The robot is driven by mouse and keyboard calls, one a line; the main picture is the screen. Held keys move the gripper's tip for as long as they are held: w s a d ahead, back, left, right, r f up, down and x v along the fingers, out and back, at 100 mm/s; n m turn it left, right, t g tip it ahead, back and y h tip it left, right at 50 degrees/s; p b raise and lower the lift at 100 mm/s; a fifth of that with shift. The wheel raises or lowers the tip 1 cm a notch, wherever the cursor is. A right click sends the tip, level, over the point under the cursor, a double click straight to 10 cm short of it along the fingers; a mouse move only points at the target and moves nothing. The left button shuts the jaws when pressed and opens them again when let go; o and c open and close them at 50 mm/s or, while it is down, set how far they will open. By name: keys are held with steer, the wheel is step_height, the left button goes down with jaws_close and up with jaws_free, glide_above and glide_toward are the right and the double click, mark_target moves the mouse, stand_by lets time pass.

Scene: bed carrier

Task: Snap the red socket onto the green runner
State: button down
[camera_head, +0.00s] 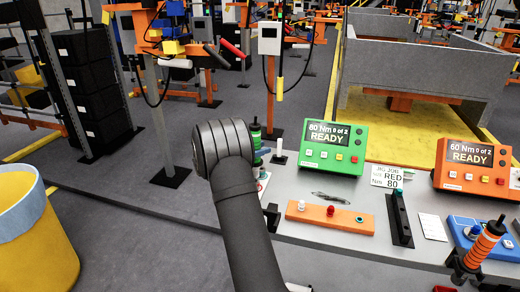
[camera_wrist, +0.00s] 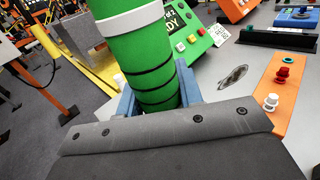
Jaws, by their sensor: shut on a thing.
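The green runner (camera_wrist: 140,60) stands between the blue fingers of my gripper (camera_wrist: 157,95) in the wrist view. It has dark bands and a white ring, and the gripper is shut on it. In the head view the runner's green upper part (camera_head: 256,138) shows beside my arm, which hides most of the gripper. The red socket (camera_head: 330,211) sits on an orange tray (camera_head: 312,219), to the right of the gripper. It also shows in the wrist view (camera_wrist: 282,73), beyond a white socket (camera_wrist: 271,101). The runner's lower working end is hidden.
A green controller (camera_head: 334,147) reads 80 Nm, 0 of 2, READY. A card (camera_head: 387,176) reads RED 80. An orange controller (camera_head: 472,166) and an orange runner (camera_head: 484,245) stand at right. A black rail (camera_head: 399,219) lies right of the tray.

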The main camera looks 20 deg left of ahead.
steer(key=shift+f, duration=0.9)
stand_by(0.8)
steer(key=shift+r, duration=3.55)
steer(key=shift+d, duration=0.1)
